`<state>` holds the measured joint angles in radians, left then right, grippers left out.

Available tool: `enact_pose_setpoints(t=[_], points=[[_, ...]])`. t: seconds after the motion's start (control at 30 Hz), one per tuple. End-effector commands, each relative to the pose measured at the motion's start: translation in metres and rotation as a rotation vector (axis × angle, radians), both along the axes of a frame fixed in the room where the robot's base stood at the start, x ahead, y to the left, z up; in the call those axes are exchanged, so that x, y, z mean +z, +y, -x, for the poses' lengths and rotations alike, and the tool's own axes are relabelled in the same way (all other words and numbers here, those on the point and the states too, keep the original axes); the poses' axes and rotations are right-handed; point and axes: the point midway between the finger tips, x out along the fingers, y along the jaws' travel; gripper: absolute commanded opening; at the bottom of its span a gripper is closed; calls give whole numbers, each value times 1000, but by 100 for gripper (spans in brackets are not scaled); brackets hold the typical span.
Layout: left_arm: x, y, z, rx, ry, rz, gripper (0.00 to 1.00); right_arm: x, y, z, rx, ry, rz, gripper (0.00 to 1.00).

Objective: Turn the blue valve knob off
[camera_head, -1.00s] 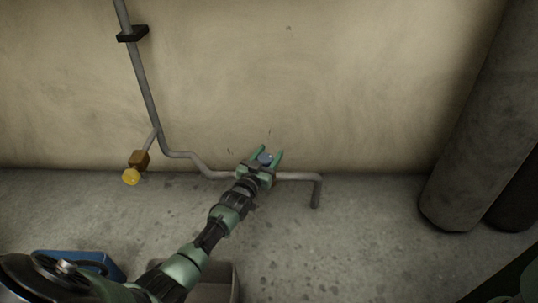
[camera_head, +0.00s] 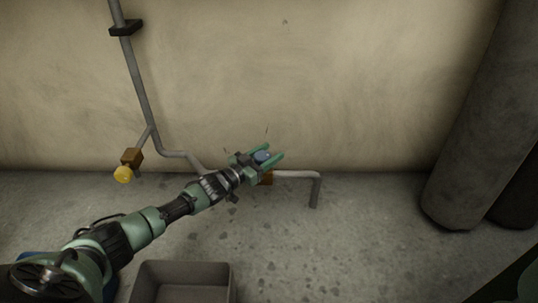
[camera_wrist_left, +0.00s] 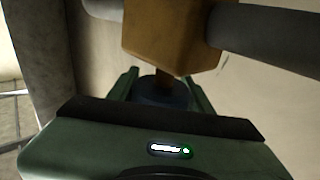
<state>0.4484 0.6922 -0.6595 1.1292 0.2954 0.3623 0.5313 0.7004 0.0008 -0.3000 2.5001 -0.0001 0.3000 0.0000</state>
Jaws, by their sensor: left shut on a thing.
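The blue valve knob (camera_head: 263,156) sits on the grey pipe low by the wall, with a brown valve body (camera_head: 267,178) just below it in the head view. My left gripper (camera_head: 268,157) has its two green fingers on either side of the knob and is shut on it. In the left wrist view the blue knob (camera_wrist_left: 160,92) shows between the fingers, under an orange-brown valve body (camera_wrist_left: 172,32). The gripper's housing hides part of the knob there. My right gripper is not in view.
A yellow knob (camera_head: 123,174) on another brown valve stands to the left on the same piping (camera_head: 140,85). A grey open bin (camera_head: 180,268) is on the floor at the front. Large grey cylinders (camera_head: 470,130) stand at the right. The floor at centre right is clear.

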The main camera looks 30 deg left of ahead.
Motion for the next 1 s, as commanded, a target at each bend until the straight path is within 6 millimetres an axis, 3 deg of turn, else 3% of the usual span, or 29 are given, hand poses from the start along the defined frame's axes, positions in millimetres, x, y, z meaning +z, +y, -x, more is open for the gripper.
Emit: enact_pose_setpoints(t=[0.1, 0.13, 0.2, 0.57, 0.9, 1.0], points=[[3, -1, -1, -1, -4, 3, 10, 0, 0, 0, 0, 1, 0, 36], [3, -1, -1, -1, -4, 3, 56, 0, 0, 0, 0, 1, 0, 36], [2, -1, -1, 0, -4, 3, 72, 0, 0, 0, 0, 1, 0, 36], [1, 1, 3, 1, 1, 1, 72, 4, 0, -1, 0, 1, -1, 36], [5, 18, 52, 1, 4, 2, 72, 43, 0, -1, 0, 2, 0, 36], [3, 23, 64, 0, 2, 2, 72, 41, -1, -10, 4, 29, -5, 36]])
